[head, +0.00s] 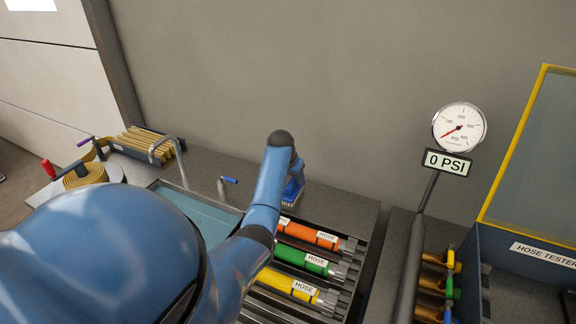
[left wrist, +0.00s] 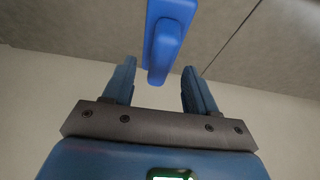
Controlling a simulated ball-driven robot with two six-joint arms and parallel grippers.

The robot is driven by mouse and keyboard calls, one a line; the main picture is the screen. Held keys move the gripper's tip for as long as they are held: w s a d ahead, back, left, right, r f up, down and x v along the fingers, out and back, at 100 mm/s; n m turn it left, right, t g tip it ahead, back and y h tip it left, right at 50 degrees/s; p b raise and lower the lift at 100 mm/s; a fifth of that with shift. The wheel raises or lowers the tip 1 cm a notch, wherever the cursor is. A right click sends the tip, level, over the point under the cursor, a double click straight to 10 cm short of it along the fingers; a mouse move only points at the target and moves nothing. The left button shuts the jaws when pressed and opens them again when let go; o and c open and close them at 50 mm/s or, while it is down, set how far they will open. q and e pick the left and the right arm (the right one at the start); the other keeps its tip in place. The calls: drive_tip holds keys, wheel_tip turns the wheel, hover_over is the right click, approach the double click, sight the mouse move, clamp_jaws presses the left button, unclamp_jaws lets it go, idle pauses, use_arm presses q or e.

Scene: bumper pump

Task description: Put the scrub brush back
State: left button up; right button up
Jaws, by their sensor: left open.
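A blue object that looks like the scrub brush (head: 293,192) sits on the grey counter near the wall, behind the hoses, with a pale band along its lower edge. My left arm reaches over the counter, and its wrist hides part of the brush. In the left wrist view a blue handle-like piece (left wrist: 170,38) shows just beyond and between the fingertips. My left gripper (left wrist: 159,68) is open, with a finger on each side and nothing clamped. Whether the fingers touch the brush cannot be told. My right gripper is out of view.
A sink (head: 205,208) with a tap (head: 168,145) lies left of the brush. Orange, green and yellow hoses (head: 303,262) lie on a rack in front. A gauge on a post (head: 459,128) and the hose tester (head: 545,252) stand at the right. A coiled hose (head: 85,174) is at the left.

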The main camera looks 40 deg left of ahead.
use_arm(q)
drive_tip(key=v, duration=1)
drive_tip(key=shift+b, duration=0.3)
drive_tip(key=shift+w+r, duration=0.1)
